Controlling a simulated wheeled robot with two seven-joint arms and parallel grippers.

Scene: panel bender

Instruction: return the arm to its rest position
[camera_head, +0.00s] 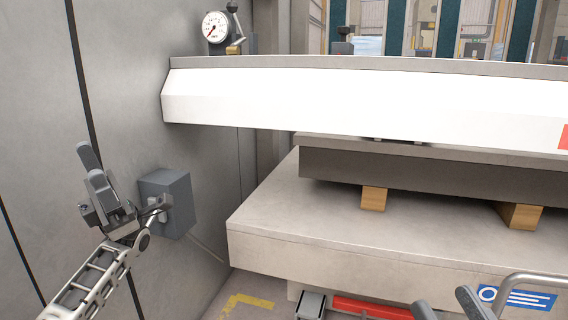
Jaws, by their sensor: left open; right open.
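My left gripper (122,184) is at the left, in front of the grey wall panel. Its fingers are apart, with nothing seen between them. My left arm comes up from the lower left corner. My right gripper (447,306) shows only as two dark fingertips at the bottom edge, right of centre. They stand apart, and the rest of it is out of the frame.
A white machine beam (350,100) spans above a dark slab (420,170) on wooden blocks (374,198), resting on a wide machine bed (310,220). A dial gauge (215,27) is at the top. A metal tube handle (515,278) rises at the lower right, near my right fingertips.

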